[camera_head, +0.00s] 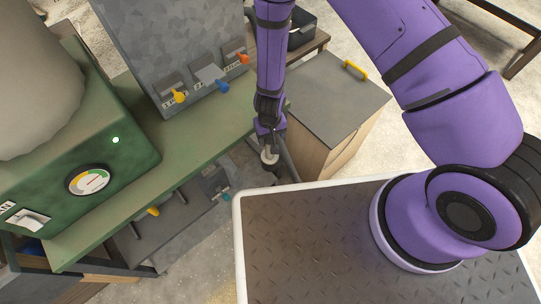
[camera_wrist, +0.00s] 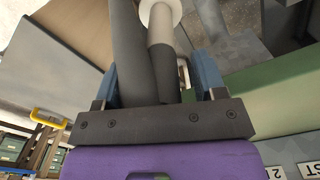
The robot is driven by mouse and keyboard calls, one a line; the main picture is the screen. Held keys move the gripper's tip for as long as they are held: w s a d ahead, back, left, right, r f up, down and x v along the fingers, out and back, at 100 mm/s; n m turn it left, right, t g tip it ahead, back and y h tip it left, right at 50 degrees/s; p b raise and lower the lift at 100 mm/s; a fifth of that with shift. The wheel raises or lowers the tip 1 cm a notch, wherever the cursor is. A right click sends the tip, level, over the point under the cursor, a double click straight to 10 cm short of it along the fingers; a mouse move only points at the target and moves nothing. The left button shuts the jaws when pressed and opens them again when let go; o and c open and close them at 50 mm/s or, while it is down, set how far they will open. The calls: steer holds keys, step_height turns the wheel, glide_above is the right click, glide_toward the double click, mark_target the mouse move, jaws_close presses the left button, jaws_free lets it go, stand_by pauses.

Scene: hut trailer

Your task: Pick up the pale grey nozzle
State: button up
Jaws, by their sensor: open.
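The pale grey nozzle (camera_wrist: 160,35) shows at the top of the wrist view, with a round pale flange and a narrower shank running down into dark grey tubing. In the head view it is a small pale shape (camera_head: 269,156) at the tip of my gripper (camera_head: 271,146). My gripper (camera_wrist: 158,78) points down beside the green bench edge. Its blue fingers are apart, one on each side of the dark tubing and nozzle shank. I cannot tell whether either finger touches them. The lower end of the nozzle is hidden.
A green bench (camera_head: 190,155) carries a green machine with a gauge (camera_head: 89,180) and a grey panel with coloured levers (camera_head: 208,78). A grey-topped cabinet (camera_head: 335,95) with a yellow handle stands close right of my gripper. A lower shelf (camera_head: 165,235) lies under the bench.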

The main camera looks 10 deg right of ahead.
mark_target(270, 155)
steer(key=shift+w+f, duration=0.15)
steer(key=shift+f, duration=3.55)
jaws_close()
steer(key=shift+r, duration=0.1)
